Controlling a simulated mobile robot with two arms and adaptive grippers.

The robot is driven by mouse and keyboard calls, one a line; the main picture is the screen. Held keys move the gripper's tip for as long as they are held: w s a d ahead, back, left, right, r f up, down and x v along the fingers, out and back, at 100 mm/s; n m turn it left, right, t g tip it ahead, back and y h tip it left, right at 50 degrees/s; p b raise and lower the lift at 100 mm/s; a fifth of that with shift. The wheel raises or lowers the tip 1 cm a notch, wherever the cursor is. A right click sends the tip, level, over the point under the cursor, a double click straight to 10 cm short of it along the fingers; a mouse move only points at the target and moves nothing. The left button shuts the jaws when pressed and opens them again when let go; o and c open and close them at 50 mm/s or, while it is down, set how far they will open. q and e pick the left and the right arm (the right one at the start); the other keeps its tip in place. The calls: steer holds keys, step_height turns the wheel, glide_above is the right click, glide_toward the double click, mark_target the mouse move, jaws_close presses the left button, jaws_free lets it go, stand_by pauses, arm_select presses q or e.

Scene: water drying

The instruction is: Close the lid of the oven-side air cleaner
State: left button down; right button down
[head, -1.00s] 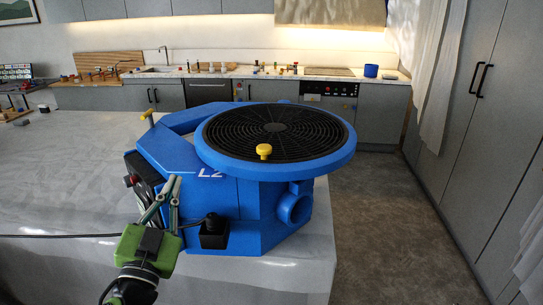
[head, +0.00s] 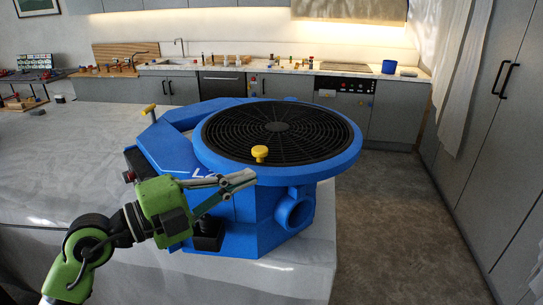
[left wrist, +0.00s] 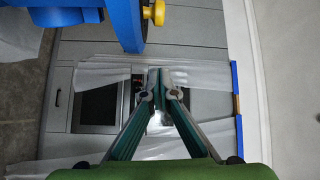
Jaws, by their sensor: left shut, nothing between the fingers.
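The blue air cleaner (head: 255,225) stands at the table's front right corner. Its round lid (head: 352,158), a blue rim around a black grille, lies level and offset to the right of the body's open-looking back left part. A yellow knob (head: 260,154) sits on the rim's near side. My left gripper (head: 250,177) is shut and empty, just in front of the body and a little below the knob, pointing right; I cannot tell whether it touches. My right gripper is out of view.
The grey-white table (head: 70,165) is clear left of the cleaner. A small black box (head: 208,235) is on the cleaner's front. A counter with an oven (head: 345,92) runs along the back wall. Tall cabinets (head: 500,150) stand right, beyond open floor (head: 390,220).

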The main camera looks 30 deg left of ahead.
mark_target(266, 171)
arm_select(q)
steer(key=w+p, duration=0.1)
steer(key=w, duration=0.1)
steer(key=w+d+p, duration=0.1)
steer(key=w, duration=0.2)
steer(key=w+d+p, duration=0.1)
steer(key=w, duration=0.2)
steer(key=shift+w+p, duration=0.15)
steer(key=shift+p, duration=0.25)
steer(key=shift+a, duration=0.7)
steer(key=shift+d, duration=0.1)
